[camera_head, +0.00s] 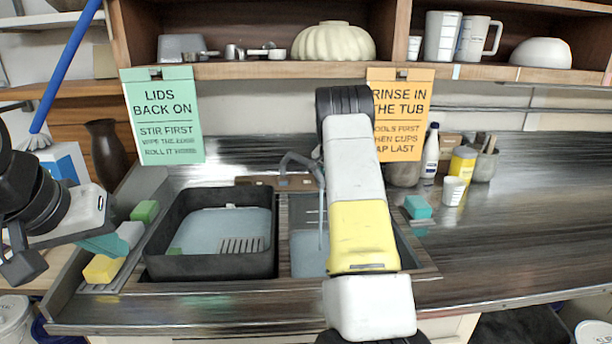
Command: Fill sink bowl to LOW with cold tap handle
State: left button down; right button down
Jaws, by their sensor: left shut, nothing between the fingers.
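The sink has a left bowl holding a dark tub (160,238) with a pale bluish bottom and a slotted patch. The right sink bowl (307,255) is pale inside, and my right arm hides much of it. A grey tap (298,158) arches over this bowl. A thin vertical line hangs below it; I cannot tell whether it is spout or water. Small blue and orange marks show behind the tap; I cannot make out a cold handle or a LOW mark. My left gripper (22,264) is shut and empty at the far left, apart from the sink. My right gripper is not visible.
Green, grey and yellow blocks (103,268) line the sink's left edge. A teal block (418,207), white cup (454,190) and bottle (431,152) stand right of the sink. The right counter (520,220) is clear. A shelf (270,70) with dishes runs above.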

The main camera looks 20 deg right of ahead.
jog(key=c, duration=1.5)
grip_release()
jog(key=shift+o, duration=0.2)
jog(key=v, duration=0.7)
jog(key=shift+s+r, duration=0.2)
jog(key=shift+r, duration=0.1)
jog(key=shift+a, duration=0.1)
